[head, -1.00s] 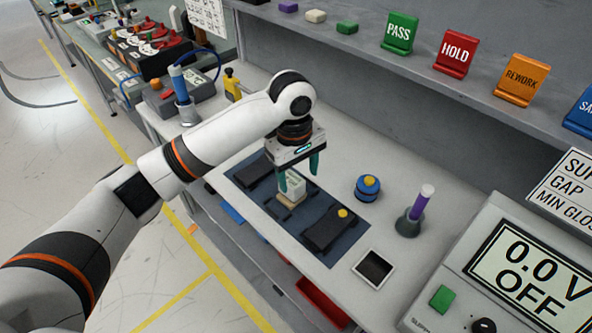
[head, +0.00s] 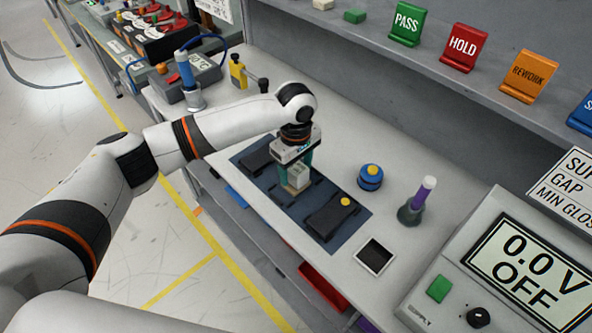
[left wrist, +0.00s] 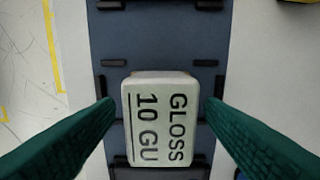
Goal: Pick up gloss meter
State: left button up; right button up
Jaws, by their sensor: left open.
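The gloss meter (left wrist: 160,118) is a small pale block with "GLOSS 10 GU" on its top face in the left wrist view. In the head view the gloss meter (head: 299,176) stands on the dark blue mat (head: 345,232), partly hidden by my gripper. My left gripper (head: 294,178) points down over it with green fingers. In the left wrist view the fingers (left wrist: 160,108) are open, one on each side of the block, with a gap showing on both sides. My right gripper is not in view.
A black device with a yellow knob (head: 330,220) lies on the mat close by. A shelf with coloured signs (head: 464,46) runs behind.

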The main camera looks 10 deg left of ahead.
aim_at(296, 167)
pick_arm(q)
notch_tip(296, 167, down, 2)
jog(key=shift+f, duration=0.1)
jog(key=shift+c, duration=0.2)
jog(key=c, duration=1.2)
notch_tip(296, 167, up, 10)
jog(key=shift+r+b, duration=0.1)
jog(key=shift+b, duration=0.55)
jog(key=s+a+m, duration=0.4)
jog(key=s+m, duration=0.1)
jog(key=s, duration=0.3)
jog(key=s+a+f+m, duration=0.1)
jog(key=s+a+m, duration=0.2)
jog(key=s+m, duration=0.3)
jog(key=s, duration=0.2)
jog(key=shift+s+a+f, duration=0.2)
jog(key=shift+s+a, duration=0.15)
jog(key=shift+s, duration=0.05)
jog(key=shift+w+r, duration=0.1)
